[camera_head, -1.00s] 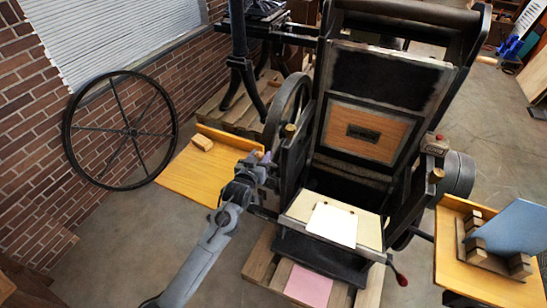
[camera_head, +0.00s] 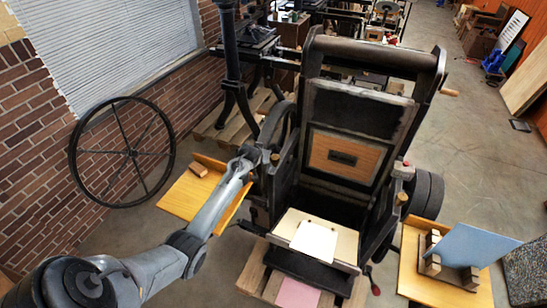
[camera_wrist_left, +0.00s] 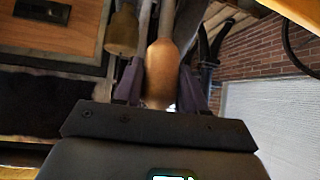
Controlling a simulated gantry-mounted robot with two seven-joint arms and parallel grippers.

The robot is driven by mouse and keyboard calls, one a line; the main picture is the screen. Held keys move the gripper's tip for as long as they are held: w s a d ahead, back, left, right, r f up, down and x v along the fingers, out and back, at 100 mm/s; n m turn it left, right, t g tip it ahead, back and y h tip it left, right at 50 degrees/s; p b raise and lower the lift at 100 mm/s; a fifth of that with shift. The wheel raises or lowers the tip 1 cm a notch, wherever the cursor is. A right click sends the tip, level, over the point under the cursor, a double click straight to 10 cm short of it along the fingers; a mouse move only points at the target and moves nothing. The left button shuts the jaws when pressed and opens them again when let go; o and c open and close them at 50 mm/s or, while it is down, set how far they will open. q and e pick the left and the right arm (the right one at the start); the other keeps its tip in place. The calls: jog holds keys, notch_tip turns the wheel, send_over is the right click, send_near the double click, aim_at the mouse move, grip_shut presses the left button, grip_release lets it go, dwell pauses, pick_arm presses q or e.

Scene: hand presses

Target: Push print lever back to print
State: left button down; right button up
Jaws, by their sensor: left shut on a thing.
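The press (camera_head: 325,175) stands in the middle of the head view, with its wood-framed panel (camera_head: 343,158) facing me. The print lever's wooden handle (camera_wrist_left: 161,72) is between the two dark fingers of my left gripper (camera_wrist_left: 162,95) in the left wrist view. The fingers are shut on it. In the head view my left gripper (camera_head: 259,158) is at the left side of the press, where the handle is too small to make out. My right gripper is not in view.
A white card (camera_head: 314,242) lies on the press's front board. Wooden side trays stand left (camera_head: 179,212) and right (camera_head: 411,272); the right one holds blocks and a blue sheet (camera_head: 470,246). A spoked wheel (camera_head: 133,153) leans near the brick wall. A brass knob (camera_wrist_left: 122,30) hangs beside the handle.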

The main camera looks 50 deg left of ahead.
pick_arm(q)
jog(key=shift+f, duration=0.35)
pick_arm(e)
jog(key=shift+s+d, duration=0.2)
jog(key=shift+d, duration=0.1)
pick_arm(q)
jog(key=c, duration=1.1)
grip_release()
jog(key=o, duration=0.4)
jog(key=shift+r, duration=0.15)
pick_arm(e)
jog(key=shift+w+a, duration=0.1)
pick_arm(q)
jog(key=shift+w+r, duration=0.1)
jog(key=shift+w, duration=0.1)
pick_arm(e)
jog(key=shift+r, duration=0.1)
pick_arm(q)
jog(key=shift+s+r, duration=0.1)
jog(key=shift+s, duration=0.05)
jog(key=shift+v, duration=5.25)
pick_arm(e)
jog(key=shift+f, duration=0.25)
pick_arm(q)
jog(key=shift+r, duration=0.1)
